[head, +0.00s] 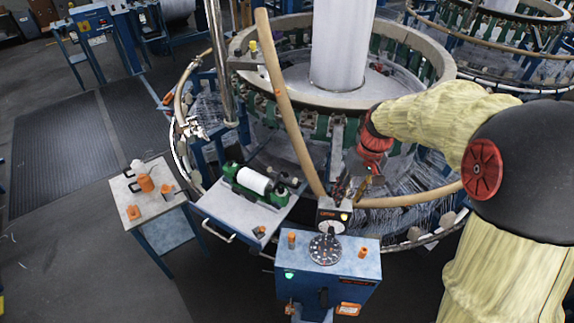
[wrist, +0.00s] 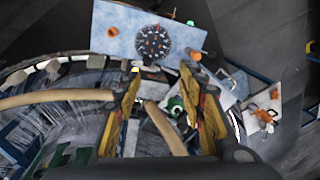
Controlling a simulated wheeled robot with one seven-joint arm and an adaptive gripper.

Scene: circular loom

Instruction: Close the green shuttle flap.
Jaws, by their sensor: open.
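The green shuttle (head: 238,173) lies on a small grey tray table (head: 222,212) in front of the round loom in the head view. A white roll (head: 255,182) shows uncovered in it. I cannot clearly make out its flap. In the wrist view a small part of the green shuttle (wrist: 175,104) shows between my fingers, partly hidden by the right finger. My gripper (wrist: 162,72) is open, with nothing between its fingertips. In the head view my gripper (head: 362,186) is to the right of the shuttle, apart from it, near the loom's edge.
A blue control stand (head: 340,262) with a round dial (head: 325,249) and orange knobs stands at the front. A side table (head: 150,198) with orange parts is at the left. A tan curved bar (head: 290,110) slants between shuttle and gripper. Dark floor mats (head: 55,150) lie far left.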

